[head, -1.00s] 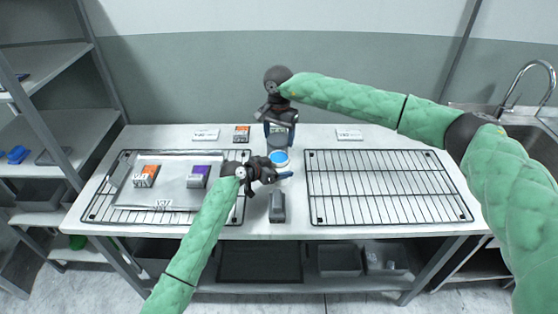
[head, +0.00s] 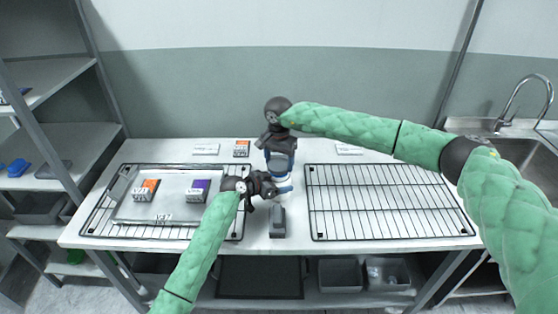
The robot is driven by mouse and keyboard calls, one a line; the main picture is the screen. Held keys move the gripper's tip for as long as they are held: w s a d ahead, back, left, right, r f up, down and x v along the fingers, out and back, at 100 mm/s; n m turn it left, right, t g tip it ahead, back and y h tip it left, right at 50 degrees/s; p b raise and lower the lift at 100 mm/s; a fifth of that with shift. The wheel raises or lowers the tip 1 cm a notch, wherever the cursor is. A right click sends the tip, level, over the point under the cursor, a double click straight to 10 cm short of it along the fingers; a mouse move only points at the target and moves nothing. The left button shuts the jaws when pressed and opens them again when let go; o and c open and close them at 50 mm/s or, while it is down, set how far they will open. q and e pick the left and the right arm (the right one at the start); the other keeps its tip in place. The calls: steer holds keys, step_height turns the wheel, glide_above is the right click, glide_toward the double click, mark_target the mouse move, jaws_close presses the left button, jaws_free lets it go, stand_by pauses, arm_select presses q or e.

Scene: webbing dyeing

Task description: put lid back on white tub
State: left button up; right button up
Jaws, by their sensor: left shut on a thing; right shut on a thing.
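The white tub (head: 284,181) stands at the centre of the table, mostly hidden behind my grippers. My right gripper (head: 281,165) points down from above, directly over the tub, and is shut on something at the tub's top. That is probably the lid, but the gripper hides it. I cannot tell whether the lid touches the rim.
A dark grey block-like item (head: 277,221) stands in front of the tub. An empty wire rack (head: 388,203) is on the right. A metal tray (head: 168,217) with orange (head: 146,190) and purple (head: 197,191) labelled boxes lies on the left rack. A sink (head: 530,160) is far right.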

steer(key=shift+f, duration=0.75)
steer(key=shift+f, duration=0.55)
arm_select(q)
steer(key=c, duration=0.5)
arm_select(e)
steer(key=m, duration=1)
steer(key=shift+a, duration=0.1)
steer(key=m, duration=0.3)
steer(key=shift+m, duration=0.3)
steer(key=o, duration=0.9)
steer(key=shift+o, duration=0.2)
